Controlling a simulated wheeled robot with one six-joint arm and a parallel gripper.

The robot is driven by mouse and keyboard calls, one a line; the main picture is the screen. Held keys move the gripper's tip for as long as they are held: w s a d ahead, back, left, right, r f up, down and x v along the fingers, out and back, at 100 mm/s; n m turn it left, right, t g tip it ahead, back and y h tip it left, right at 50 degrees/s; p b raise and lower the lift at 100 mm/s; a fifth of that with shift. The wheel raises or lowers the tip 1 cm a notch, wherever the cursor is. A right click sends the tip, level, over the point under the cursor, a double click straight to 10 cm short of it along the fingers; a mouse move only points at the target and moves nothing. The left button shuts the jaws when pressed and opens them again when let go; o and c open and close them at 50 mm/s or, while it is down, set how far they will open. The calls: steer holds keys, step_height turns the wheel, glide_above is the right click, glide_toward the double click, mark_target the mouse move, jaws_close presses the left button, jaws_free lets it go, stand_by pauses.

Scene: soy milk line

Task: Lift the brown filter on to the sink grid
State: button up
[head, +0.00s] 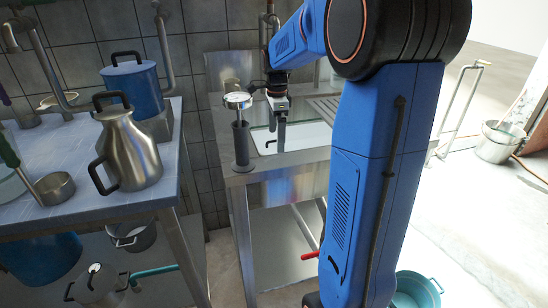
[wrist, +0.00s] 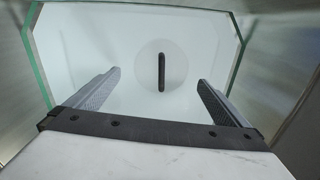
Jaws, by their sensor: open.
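My gripper (head: 280,128) hangs over the sink at the metal counter, and its open, empty jaws (wrist: 160,88) show in the wrist view. Below and between them is a clear, green-edged cover (wrist: 105,30) with a black bar handle (wrist: 162,71) on a pale disc. The jaws appear above the handle, not closed on it. In the head view the pale sink area (head: 305,138) shows partly behind my gripper. A ribbed, grid-like surface (head: 324,108) lies at the counter's right, partly behind my arm. I cannot make out a brown filter in either view.
A dark upright cylinder (head: 241,143) and a round metal-rimmed piece (head: 237,100) stand at the sink's left. A steel jug (head: 128,150) and a blue pot (head: 133,88) stand on the tiled table. A teal tub (head: 415,290) is on the floor.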

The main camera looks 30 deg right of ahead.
mark_target(274, 151)
steer(key=shift+w+f, duration=0.1)
steer(key=shift+f, duration=3.8)
steer(key=c, duration=1.2)
